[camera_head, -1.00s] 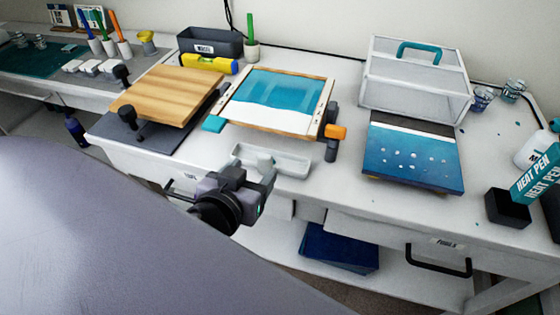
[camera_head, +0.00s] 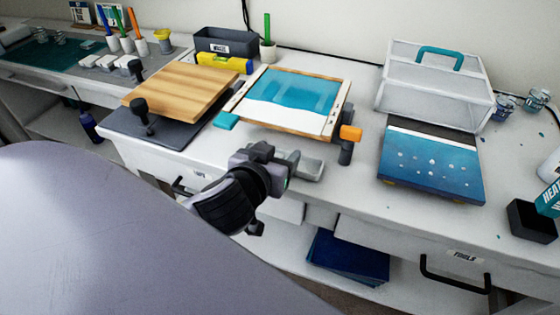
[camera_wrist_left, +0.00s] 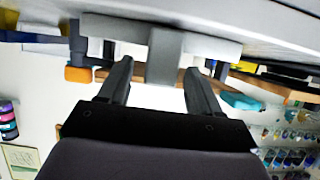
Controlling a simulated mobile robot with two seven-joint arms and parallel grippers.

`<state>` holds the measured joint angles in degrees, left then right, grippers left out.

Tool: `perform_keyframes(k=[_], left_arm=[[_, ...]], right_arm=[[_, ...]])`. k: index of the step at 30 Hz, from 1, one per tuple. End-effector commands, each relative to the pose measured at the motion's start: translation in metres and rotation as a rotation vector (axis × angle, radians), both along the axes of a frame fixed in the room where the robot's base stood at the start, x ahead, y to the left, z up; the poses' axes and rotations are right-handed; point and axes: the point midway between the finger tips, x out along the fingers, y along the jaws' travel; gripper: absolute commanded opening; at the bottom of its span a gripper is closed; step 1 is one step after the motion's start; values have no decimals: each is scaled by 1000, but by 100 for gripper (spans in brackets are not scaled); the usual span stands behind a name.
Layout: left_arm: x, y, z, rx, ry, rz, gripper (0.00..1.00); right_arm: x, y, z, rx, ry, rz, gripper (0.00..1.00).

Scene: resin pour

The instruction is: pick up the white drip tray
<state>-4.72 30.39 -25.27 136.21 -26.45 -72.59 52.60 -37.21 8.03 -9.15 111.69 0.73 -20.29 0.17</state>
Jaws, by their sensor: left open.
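The white drip tray (camera_head: 308,169) lies at the front edge of the white workbench, below the framed teal panel. My left gripper (camera_head: 270,160) is in front of it in the head view and hides its left part. In the left wrist view the drip tray (camera_wrist_left: 215,45) spans the top, with a short pale tab pointing down between the fingers. My left gripper (camera_wrist_left: 160,72) is open there, one finger on each side of that tab. I cannot tell whether the fingers touch it. My right gripper is not in view.
The framed teal panel (camera_head: 292,100) with an orange-handled clamp (camera_head: 350,133) is just behind the tray. A wooden board (camera_head: 180,90) stands to the left. A blue panel (camera_head: 430,165) and a clear box (camera_head: 436,92) stand to the right.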

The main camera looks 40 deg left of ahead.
Motion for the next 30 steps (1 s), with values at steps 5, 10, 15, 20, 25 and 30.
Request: perform_keyframes(k=[5, 10, 15, 20, 25, 30], left_arm=[[5, 1, -3, 0, 1, 0, 64], [5, 1, -3, 0, 1, 0, 57], [5, 1, -3, 0, 1, 0, 8], [5, 1, -2, -1, 0, 0, 8], [5, 1, -1, -1, 0, -1, 8], [8, 2, 7, -2, 0, -1, 8]], right_arm=[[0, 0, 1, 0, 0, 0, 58], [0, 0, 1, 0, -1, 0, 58], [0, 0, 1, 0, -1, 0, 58], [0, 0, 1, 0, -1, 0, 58], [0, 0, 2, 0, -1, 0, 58], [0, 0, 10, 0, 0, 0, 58]])
